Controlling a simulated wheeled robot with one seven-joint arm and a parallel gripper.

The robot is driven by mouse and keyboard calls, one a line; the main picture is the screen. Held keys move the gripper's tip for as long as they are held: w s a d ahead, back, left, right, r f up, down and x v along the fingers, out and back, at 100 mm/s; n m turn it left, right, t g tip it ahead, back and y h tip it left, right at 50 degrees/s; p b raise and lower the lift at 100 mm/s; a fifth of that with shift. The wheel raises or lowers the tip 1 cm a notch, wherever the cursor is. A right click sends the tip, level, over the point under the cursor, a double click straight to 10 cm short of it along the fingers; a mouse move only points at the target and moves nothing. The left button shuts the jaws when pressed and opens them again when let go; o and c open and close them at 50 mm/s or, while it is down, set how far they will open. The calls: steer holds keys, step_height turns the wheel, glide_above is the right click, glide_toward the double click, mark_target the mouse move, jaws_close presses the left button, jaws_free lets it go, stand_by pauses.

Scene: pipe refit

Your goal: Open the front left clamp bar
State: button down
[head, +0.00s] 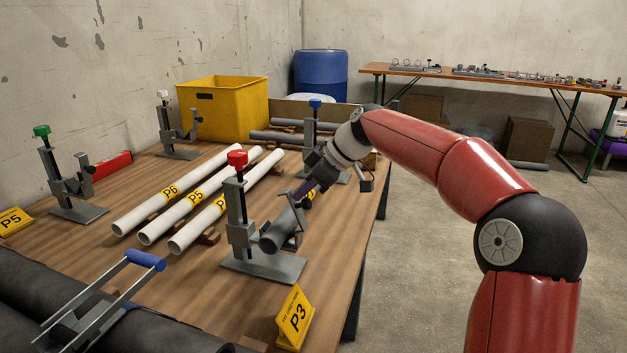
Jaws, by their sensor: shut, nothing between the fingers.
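Clamp stands with coloured knobs stand on the wooden table. The green-knobbed clamp (60,182) is at the left, with its jaw part beside its post. The red-knobbed clamp (241,215) is nearer, at the front middle, with a dark grey pipe (275,238) at its jaw. A white-knobbed clamp (167,130) and a blue-knobbed clamp (312,128) stand farther back. My gripper (302,192) reaches down from the right over the dark pipe, just right of the red-knobbed clamp's post. It is shut and empty. I cannot tell whether its tips touch the clamp's bar or the pipe.
White pipes (172,192) lie mid-table. A blue-handled metal frame (108,290) stands over thick black pipes at lower left. A yellow P3 sign (294,318) is at the front edge. A yellow bin (226,108) stands behind.

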steer(key=shift+a+f, duration=0.1)
steer(key=shift+f, duration=0.05)
steer(key=shift+f, duration=0.1)
steer(key=shift+d+f+b, duration=0.1)
steer(key=shift+d+b, duration=0.1)
steer(key=shift+b, duration=0.4)
steer(key=shift+s+d+y+b, duration=0.1)
steer(key=shift+y+b, duration=0.2)
steer(key=shift+b, duration=0.1)
